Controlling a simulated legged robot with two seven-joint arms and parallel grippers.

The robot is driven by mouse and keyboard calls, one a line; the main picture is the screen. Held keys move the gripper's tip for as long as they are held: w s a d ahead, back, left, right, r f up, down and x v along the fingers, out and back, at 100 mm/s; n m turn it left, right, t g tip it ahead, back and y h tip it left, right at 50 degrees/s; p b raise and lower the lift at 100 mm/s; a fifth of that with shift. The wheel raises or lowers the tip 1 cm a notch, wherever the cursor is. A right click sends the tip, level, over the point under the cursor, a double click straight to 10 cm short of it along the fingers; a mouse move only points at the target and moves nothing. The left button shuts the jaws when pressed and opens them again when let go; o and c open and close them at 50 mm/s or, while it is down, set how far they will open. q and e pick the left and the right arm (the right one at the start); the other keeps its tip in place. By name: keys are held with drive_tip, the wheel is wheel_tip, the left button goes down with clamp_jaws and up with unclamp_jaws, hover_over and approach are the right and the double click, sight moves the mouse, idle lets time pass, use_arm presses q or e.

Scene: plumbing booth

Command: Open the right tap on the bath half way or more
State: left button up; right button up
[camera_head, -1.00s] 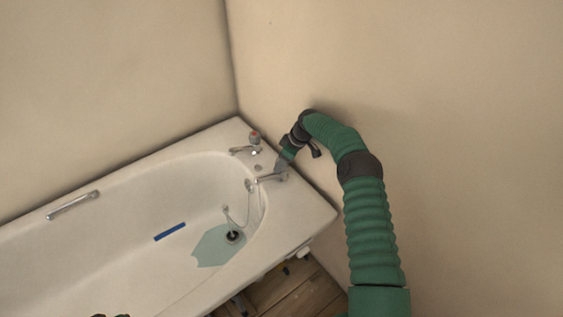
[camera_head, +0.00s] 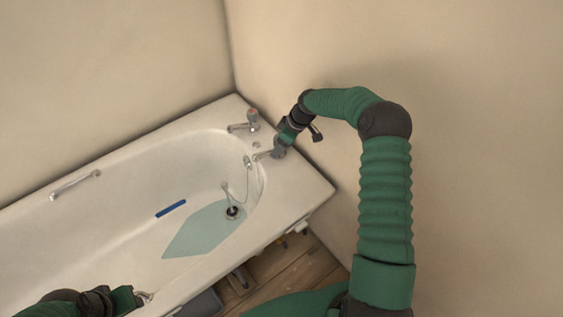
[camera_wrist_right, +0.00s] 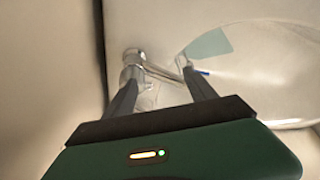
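The white bath (camera_head: 110,178) stands in the corner with two chrome taps at its far end. The left tap (camera_head: 243,125) has a red-marked top. The right tap (camera_head: 265,155) has its spout showing, while my right gripper (camera_head: 279,150) covers its head. In the right wrist view my right gripper (camera_wrist_right: 160,75) has its fingers apart. A chrome tap (camera_wrist_right: 133,58) shows by its left fingertip; I cannot tell whether they touch. My left gripper (camera_head: 143,297) is low at the bath's near rim, its fingers too small to read.
A blue strip (camera_head: 171,208) lies on the bath floor. A grab handle (camera_head: 75,185) is on the far rim. A plain wall (camera_head: 470,130) rises close on the right.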

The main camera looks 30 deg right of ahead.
drive_tip(key=s+a+p, duration=0.1)
drive_tip(key=s+a, duration=0.4)
drive_tip(key=s, duration=0.3)
drive_tip(key=shift+r, duration=0.45)
drive_tip(key=w+d+r+m+h+b, duration=0.45)
drive_tip(key=w+r+m, duration=0.35)
drive_tip(key=r+m, duration=0.45)
drive_tip(key=shift+m+g+h, duration=0.3)
drive_tip(key=shift+m+h, duration=0.05)
drive_tip(key=shift+m, duration=0.4)
drive_tip(key=b+x, duration=0.1)
drive_tip(key=x, duration=0.5)
drive_tip(key=b+x, duration=0.1)
drive_tip(key=x, duration=0.5)
drive_tip(key=a+b+x, duration=0.1)
drive_tip(key=x, duration=0.5)
drive_tip(key=shift+w+d+f, duration=0.1)
drive_tip(key=shift+w+f, duration=0.05)
drive_tip(key=shift+f, duration=0.25)
drive_tip(key=shift+c, duration=0.5)
